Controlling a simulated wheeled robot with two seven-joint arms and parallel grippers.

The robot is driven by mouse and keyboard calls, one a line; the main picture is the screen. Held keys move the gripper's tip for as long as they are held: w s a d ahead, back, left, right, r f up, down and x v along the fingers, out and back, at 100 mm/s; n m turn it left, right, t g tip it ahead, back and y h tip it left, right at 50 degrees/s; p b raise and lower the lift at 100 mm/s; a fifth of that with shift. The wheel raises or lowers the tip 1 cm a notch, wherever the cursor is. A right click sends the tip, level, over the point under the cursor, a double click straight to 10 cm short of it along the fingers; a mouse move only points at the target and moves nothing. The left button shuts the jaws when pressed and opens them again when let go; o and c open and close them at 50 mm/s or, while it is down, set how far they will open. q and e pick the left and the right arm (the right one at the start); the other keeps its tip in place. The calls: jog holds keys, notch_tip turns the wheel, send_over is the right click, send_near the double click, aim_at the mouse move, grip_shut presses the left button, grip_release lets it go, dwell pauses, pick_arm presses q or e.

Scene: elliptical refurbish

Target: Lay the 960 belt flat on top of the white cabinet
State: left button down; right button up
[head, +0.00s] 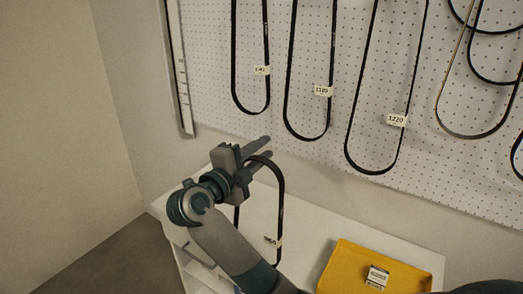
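A black belt loop (282,205) with a small pale tag (272,241) hangs upright below my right gripper (265,150). The tag's print is too small to read surely, but this looks like the 960 belt. The gripper's fingers close around the top of the loop, and the arm hides part of its left side and lower end. The white cabinet (325,215) is below and behind the belt, against the wall. I cannot tell whether the belt's lower end touches the cabinet top. My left gripper is not in view.
Several tagged belts, including the 1120 (287,90) and 1220 (352,130), hang on the white pegboard (225,80) above. The cabinet top between belt and tray looks clear.

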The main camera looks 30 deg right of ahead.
jog(key=b+v, duration=0.3)
jog(key=v, duration=0.9)
jog(key=shift+b, duration=0.4)
jog(key=shift+r, duration=0.1)
jog(key=o, duration=2)
jog(key=shift+a, duration=0.1)
